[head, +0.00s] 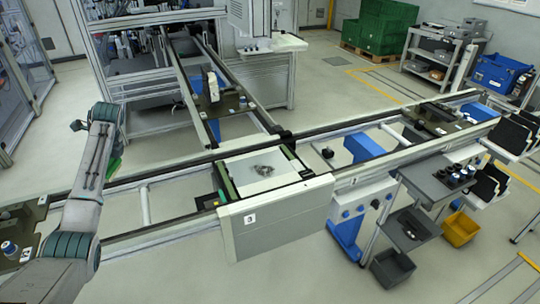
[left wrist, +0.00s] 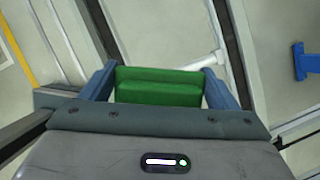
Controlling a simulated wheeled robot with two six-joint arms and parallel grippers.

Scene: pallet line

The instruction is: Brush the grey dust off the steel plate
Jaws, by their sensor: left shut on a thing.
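The steel plate (head: 238,183) lies on the conveyor at the crossing in the middle of the head view. A patch of grey dust (head: 263,170) lies around its centre. My left gripper (left wrist: 159,80) is shut on a green brush (left wrist: 158,94), with one blue finger at each side of it. In the head view a bit of the green brush (head: 115,164) shows beside my left arm, well left of the plate and apart from it. The bristles are hidden. My right gripper is not in view.
A white panel marked 3 (head: 280,218) stands at the plate's front side. Conveyor rails (head: 150,184) run left, right and back from the crossing. A grey side table (head: 432,187) with dark parts stands at right. The plate's top is clear apart from the dust.

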